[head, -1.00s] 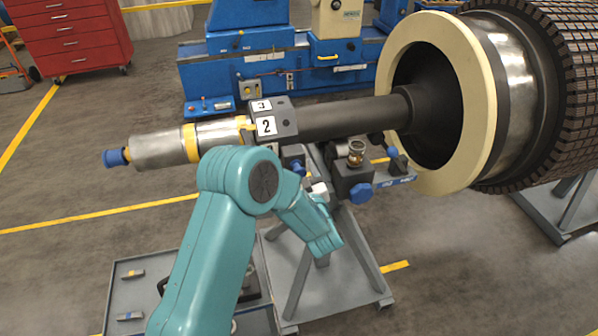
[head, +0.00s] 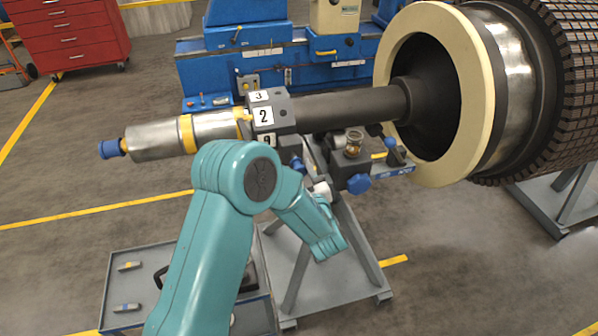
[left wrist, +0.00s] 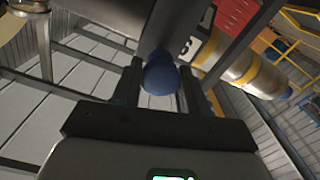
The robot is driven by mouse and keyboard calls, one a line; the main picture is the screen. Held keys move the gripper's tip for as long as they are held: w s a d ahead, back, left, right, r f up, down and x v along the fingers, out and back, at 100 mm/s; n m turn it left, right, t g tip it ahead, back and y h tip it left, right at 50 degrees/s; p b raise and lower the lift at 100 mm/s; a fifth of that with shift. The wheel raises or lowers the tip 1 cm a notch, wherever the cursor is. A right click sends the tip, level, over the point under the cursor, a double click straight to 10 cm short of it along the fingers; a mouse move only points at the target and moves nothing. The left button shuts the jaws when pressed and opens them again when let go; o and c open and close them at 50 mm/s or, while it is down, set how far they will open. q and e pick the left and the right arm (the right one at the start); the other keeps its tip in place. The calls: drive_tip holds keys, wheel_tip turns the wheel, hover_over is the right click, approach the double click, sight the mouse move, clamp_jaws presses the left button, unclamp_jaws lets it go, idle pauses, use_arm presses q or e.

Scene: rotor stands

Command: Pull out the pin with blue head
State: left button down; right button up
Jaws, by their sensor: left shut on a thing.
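The blue head of a pin (left wrist: 160,75) shows in the left wrist view between the two fingers of my left gripper (left wrist: 161,88). The gripper is shut on it. The pin's shank is hidden behind the head, against a dark grey body. In the head view my left arm reaches below the shaft, and its fingertips are hard to make out. A blue knob (head: 297,163) shows under the numbered block (head: 272,112), partly behind the arm; I cannot tell whether it is the held head. My right gripper is not in view.
The long shaft (head: 350,105) leads into the cream-ringed rotor (head: 395,60) at the right. Another blue knob (head: 358,184) is on the grey stand (head: 330,275). A grey tray (head: 118,282) lies at lower left. Open floor lies further left.

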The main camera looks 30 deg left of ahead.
use_arm(q)
drive_tip(key=shift+f, duration=0.1)
drive_tip(key=c, duration=1)
unclamp_jaws()
drive_tip(key=shift+d, duration=0.1)
drive_tip(key=o, duration=0.4)
drive_tip(key=shift+s+d, duration=0.1)
drive_tip(key=shift+s, duration=0.05)
drive_tip(key=shift+s+r, duration=0.1)
drive_tip(key=shift+r, duration=0.15)
drive_tip(key=shift+f, duration=0.1)
drive_tip(key=shift+b+v, duration=2.1)
drive_tip(key=shift+v, duration=6)
drive_tip(key=shift+s, duration=0.1)
